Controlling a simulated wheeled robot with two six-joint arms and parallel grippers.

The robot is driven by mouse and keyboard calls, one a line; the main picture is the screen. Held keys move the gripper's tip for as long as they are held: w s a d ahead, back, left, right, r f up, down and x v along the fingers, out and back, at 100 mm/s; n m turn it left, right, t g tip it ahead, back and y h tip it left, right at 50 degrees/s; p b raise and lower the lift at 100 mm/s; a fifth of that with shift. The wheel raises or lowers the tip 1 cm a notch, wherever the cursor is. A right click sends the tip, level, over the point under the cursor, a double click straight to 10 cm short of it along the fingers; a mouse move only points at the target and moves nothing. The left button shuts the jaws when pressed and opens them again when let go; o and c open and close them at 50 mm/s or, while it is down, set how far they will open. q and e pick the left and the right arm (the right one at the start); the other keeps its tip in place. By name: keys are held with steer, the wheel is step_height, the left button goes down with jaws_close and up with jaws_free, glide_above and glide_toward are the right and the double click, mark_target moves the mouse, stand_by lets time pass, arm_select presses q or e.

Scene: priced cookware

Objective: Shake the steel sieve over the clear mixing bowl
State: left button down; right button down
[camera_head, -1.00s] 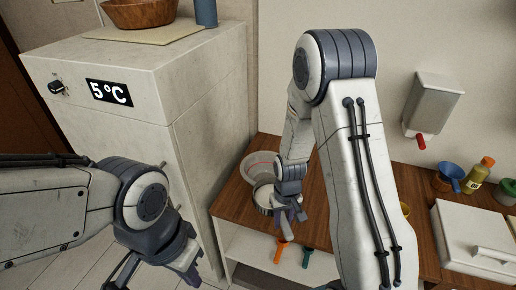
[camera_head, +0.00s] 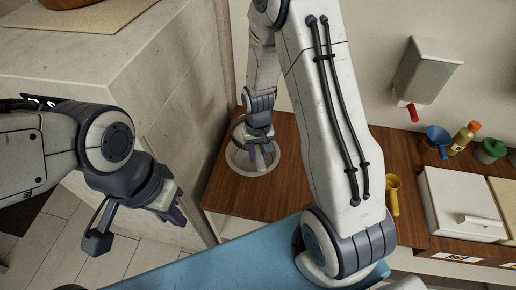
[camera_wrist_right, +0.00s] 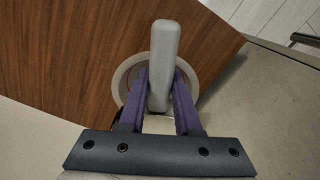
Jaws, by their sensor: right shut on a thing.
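The clear mixing bowl (camera_head: 274,166) stands on the wooden counter, left of my right arm in the head view. The steel sieve (camera_head: 237,131) is above the bowl, mostly hidden by my right gripper (camera_head: 261,150). In the right wrist view, the purple fingers of my right gripper (camera_wrist_right: 160,105) are shut on the sieve's thick grey handle (camera_wrist_right: 164,60). A pale round rim (camera_wrist_right: 122,80) shows behind the handle. My left gripper (camera_head: 172,212) is away to the left, over the floor; its finger gap is not clear.
A tall pale cabinet (camera_head: 165,90) stands left of the counter (camera_head: 225,190). A wall dispenser (camera_head: 428,70), a yellow scoop (camera_head: 393,195), a blue funnel (camera_head: 437,137), a bottle (camera_head: 463,138) and a white lidded box (camera_head: 462,205) are at the right.

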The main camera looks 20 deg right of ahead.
steer(key=shift+s+f+b, duration=0.1)
steer(key=shift+f+b, duration=2.2)
steer(key=shift+f, duration=0.5)
steer(key=shift+d, duration=0.1)
steer(key=shift+d, duration=0.65)
steer(key=a, duration=0.2)
steer(key=shift+a, duration=0.4)
steer(key=shift+d, duration=1.45)
